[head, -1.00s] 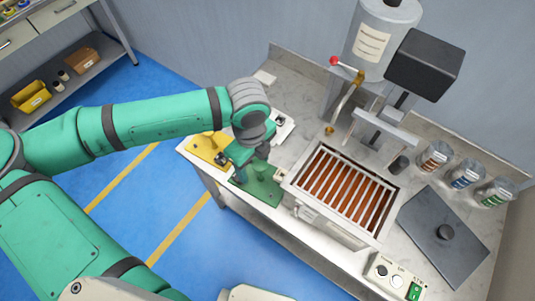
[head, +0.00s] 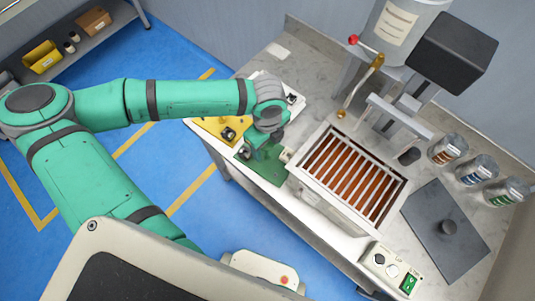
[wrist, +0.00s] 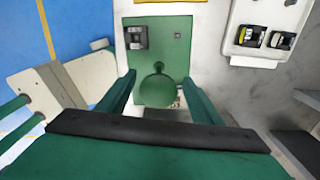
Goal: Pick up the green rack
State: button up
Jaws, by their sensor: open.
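The green rack (head: 268,170) is a flat green plate on the near-left part of the bench, partly hidden by my arm in the head view. In the wrist view the green rack (wrist: 183,60) lies straight ahead, with a dark coil piece at its far left corner. Its round green knob (wrist: 157,90) stands up toward the camera. My gripper (wrist: 158,80) is open, with one finger on each side of the knob and a gap showing on both sides. In the head view my gripper (head: 263,142) is over the rack and hides the knob.
A yellow rack (head: 212,125) and a white rack (head: 295,98) sit close by. A slotted tank (head: 350,175) with copper-coloured liquid stands right of the green rack. A dark lid (head: 435,240), jars (head: 448,148) and a control box (head: 390,268) are farther right.

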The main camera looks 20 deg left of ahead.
jog(key=shift+s+a+f, duration=0.1)
jog(key=shift+a+f, duration=0.1)
jog(key=shift+f, duration=0.75)
grip_shut()
